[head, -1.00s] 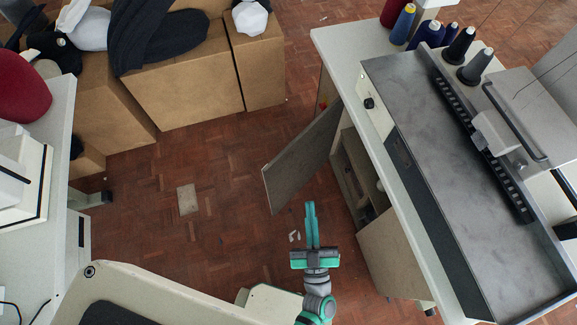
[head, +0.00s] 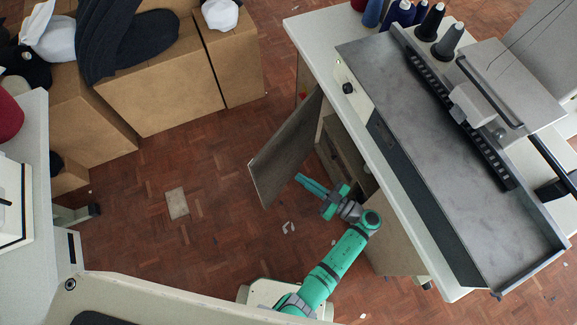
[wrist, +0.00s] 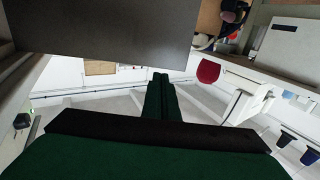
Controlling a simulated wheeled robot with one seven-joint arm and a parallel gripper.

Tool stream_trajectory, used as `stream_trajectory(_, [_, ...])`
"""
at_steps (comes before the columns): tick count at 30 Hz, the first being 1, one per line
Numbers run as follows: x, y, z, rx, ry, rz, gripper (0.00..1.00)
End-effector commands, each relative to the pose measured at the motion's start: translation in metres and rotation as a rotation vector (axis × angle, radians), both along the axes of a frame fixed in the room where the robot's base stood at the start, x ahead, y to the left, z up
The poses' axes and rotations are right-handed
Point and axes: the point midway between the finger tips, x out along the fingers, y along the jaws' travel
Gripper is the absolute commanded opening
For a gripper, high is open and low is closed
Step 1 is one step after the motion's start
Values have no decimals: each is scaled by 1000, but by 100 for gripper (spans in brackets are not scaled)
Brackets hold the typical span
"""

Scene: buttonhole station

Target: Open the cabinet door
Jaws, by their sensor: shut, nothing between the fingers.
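The cabinet door (head: 284,150) is a grey-brown panel standing swung out from the cabinet (head: 343,160) under the machine table. The cabinet's opening shows behind the door, with shelves partly hidden by my arm. My gripper (head: 299,178) is shut and empty, its green fingers together and pointing left at the inner side of the door. I cannot tell whether the fingertips touch it. In the wrist view the door (wrist: 105,40) fills the upper left, above my gripper's fingers (wrist: 160,76).
The machine table (head: 312,38) carries thread cones (head: 440,35) and a sewing machine. Cardboard boxes (head: 165,95) with dark and white cloth stand at the back left. Another white table (head: 38,190) is at the left. Open parquet floor (head: 170,240) lies between them.

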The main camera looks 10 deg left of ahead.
Motion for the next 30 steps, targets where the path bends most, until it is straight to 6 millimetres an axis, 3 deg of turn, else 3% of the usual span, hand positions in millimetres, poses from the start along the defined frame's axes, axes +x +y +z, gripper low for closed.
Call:
stream_trajectory(18, [44,96,1,1,-4,2,0])
stream_trajectory(24, [53,115,1,0,-3,1,0])
stream_trajectory(30, [57,121,0,0,-3,-2,0])
